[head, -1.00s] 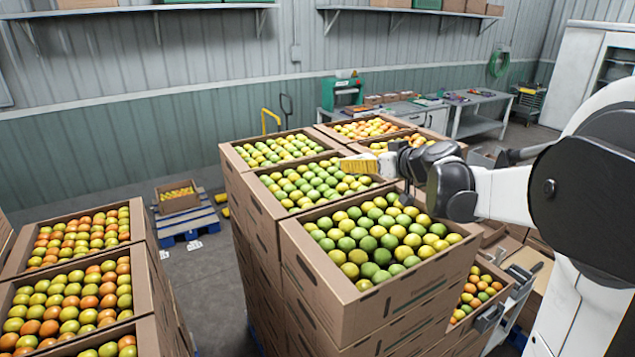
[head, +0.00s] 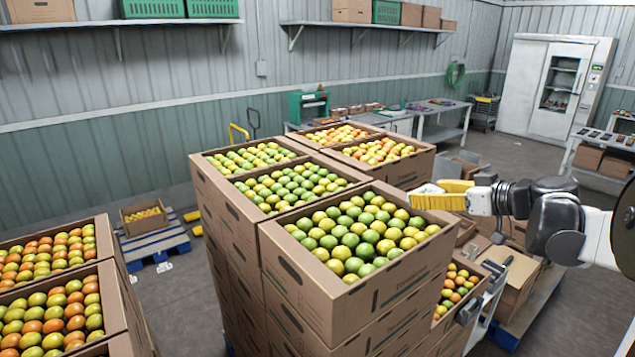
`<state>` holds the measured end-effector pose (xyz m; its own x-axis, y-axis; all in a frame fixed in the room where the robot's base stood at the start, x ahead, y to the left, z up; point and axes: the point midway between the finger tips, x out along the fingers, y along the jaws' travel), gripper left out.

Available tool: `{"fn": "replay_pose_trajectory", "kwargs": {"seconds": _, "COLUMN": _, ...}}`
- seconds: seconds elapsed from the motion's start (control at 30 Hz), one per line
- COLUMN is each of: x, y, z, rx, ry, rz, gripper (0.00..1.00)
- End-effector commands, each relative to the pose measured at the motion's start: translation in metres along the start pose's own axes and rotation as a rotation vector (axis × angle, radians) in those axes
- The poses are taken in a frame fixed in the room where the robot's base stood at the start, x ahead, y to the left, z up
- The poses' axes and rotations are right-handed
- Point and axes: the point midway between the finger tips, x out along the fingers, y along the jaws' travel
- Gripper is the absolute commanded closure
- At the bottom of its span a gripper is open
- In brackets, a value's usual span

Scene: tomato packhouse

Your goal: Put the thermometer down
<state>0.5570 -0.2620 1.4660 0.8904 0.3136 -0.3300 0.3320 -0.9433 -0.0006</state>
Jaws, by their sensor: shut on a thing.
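My gripper (head: 474,199) reaches in from the right and is shut on a yellow thing, which looks to be the thermometer (head: 436,202). The thermometer is held about level, with its free end pointing left. In the picture it shows just right of the top of the front tomato carton (head: 345,268), in front of the gap behind that carton. It looks held in the air, and I see no surface touching it. Its fine shape and any display are too small to make out, and the fingers are hard to tell apart from it.
Stacked open cartons of tomatoes fill the middle, and more stand at left (head: 62,279). A lower carton (head: 520,270) and a cart lie below my arm. A workbench (head: 440,112) runs along the back wall; a white cabinet (head: 520,95) stands back right.

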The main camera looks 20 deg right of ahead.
Motion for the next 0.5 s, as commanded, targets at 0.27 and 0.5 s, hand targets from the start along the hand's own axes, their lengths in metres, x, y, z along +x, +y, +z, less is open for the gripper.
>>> {"fn": "replay_pose_trajectory", "kwargs": {"seconds": 0.27, "x": 0.031, "y": -0.018, "z": 0.011, "rx": -0.010, "ry": 0.006, "rz": -0.020, "gripper": 0.62}}
{"fn": "replay_pose_trajectory", "kwargs": {"seconds": 0.5, "x": 0.091, "y": -0.042, "z": 0.027, "rx": -0.009, "ry": 0.005, "rz": -0.018, "gripper": 0.62}}
